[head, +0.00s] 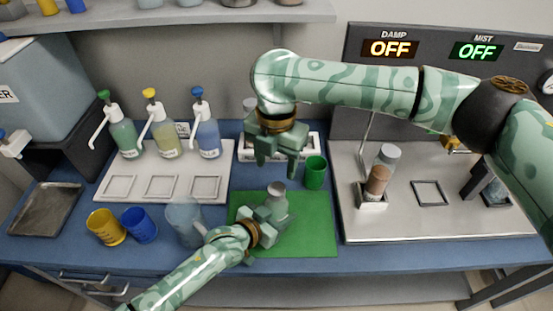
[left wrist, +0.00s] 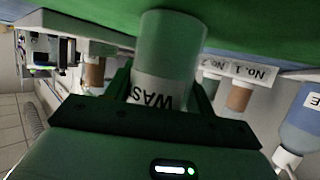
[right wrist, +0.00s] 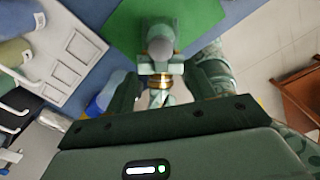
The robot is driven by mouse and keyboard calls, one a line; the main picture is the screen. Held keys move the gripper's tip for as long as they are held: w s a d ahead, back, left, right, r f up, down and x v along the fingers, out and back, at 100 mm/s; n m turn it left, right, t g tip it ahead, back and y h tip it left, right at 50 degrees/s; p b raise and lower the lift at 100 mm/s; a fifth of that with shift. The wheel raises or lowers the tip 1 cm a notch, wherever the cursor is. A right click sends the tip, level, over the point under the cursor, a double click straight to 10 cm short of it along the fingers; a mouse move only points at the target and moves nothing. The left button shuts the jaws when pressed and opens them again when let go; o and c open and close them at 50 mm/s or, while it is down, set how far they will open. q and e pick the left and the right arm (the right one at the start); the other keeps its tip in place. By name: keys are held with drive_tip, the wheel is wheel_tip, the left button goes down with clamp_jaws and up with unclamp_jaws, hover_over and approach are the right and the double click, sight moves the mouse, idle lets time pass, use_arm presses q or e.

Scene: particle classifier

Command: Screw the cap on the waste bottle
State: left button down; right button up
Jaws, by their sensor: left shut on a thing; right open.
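The waste bottle (head: 277,203) stands on the green mat (head: 310,237). My left gripper (head: 268,218) is shut around its body. The left wrist view shows the bottle (left wrist: 170,45) between the jaws, with part of its "WAS" label visible. A grey round top, which looks like the cap (head: 277,187), shows at the bottle's upper end; I cannot tell whether it is screwed down. It also shows in the right wrist view (right wrist: 160,47). My right gripper (head: 278,155) is open and empty, pointing down just above the bottle, apart from it.
A green cup (head: 315,172) stands at the mat's back right. A clear cup (head: 184,222), a blue cup (head: 139,225) and a yellow cup (head: 106,227) stand left. Pump bottles (head: 125,137) are behind them. A brown-filled bottle (head: 378,179) sits in a holder on the right.

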sight(277, 188)
drive_tip(key=shift+d+n, duration=0.1)
drive_tip(key=shift+n, duration=0.5)
drive_tip(key=shift+f, duration=0.1)
drive_tip(key=shift+f, duration=3.9)
